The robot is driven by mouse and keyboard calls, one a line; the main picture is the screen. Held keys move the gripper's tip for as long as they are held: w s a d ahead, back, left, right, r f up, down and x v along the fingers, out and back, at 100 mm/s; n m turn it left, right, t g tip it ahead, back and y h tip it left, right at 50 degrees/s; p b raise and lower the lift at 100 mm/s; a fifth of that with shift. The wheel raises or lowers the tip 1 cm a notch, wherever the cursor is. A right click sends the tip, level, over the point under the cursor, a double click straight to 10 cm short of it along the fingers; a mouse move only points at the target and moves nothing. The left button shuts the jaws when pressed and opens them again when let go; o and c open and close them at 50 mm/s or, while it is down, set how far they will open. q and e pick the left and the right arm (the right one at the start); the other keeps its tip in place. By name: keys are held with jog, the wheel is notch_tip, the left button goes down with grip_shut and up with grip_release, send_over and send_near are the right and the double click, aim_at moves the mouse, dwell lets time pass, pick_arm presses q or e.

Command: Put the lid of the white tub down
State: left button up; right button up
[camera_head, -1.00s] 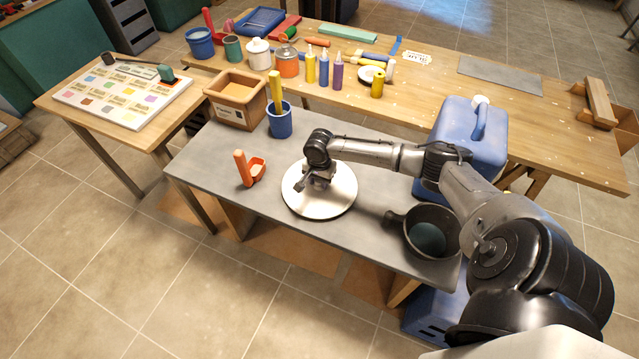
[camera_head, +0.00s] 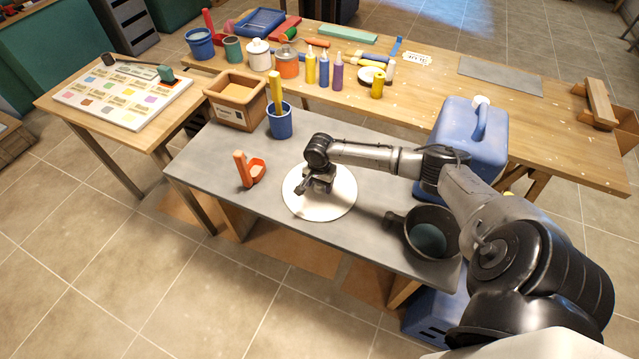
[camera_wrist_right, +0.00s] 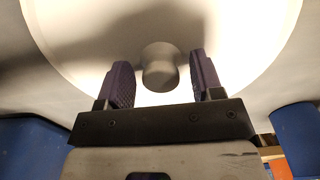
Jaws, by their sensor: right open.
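The white lid (camera_head: 335,200) is a large round disc over the grey table, in front of the blue cup. I cannot tell from these views whether the tub is under it. My right gripper (camera_head: 318,186) is just above the lid's middle. In the right wrist view the lid (camera_wrist_right: 240,25) fills the upper part, with its knob (camera_wrist_right: 160,68) between the two dark, ridged fingers (camera_wrist_right: 160,85). The fingers are open, with a gap on each side of the knob. My left gripper is not in view.
An orange scoop (camera_head: 249,170) lies left of the lid. A dark pan (camera_head: 430,232) stands to the right, near my right arm. A blue jerrycan (camera_head: 465,140), a blue cup (camera_head: 280,122) and a wooden box (camera_head: 235,103) stand behind. Grey tabletop (camera_head: 225,150) is bare at the left.

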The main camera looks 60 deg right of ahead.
notch_tip(320, 180, up, 12)
jog(key=f+p, duration=0.1)
jog(key=p, duration=0.1)
jog(key=s+a+f+n, duration=0.1)
jog(key=a, duration=0.2)
jog(key=s+a+f+n, duration=0.1)
jog(key=a+f+n, duration=0.1)
jog(key=a, duration=0.1)
jog(key=s+a+f+n, duration=0.1)
jog(key=a+f+n, duration=0.1)
jog(key=a, duration=0.1)
jog(key=shift+s+a+f, duration=0.15)
jog(key=shift+a, duration=0.2)
jog(key=s+a+f+n+t+y, duration=0.1)
jog(key=s+a+f+n, duration=0.15)
jog(key=a, duration=0.35)
jog(key=s+a+f+n, duration=0.1)
jog(key=s+a+n, duration=0.3)
jog(key=a, duration=0.2)
jog(key=s+a+r+n+t, duration=0.1)
jog(key=s+a+r+n, duration=0.1)
jog(key=s, duration=0.4)
jog(key=s+a+r+n+t, duration=0.1)
jog(key=s+a+r+n, duration=0.2)
jog(key=s+a+n, duration=0.2)
jog(key=shift+s+a+r+t+h, duration=0.25)
jog(key=shift+s+a+h, duration=0.2)
jog(key=shift+s, duration=0.5)
jog(key=shift+p, duration=0.3)
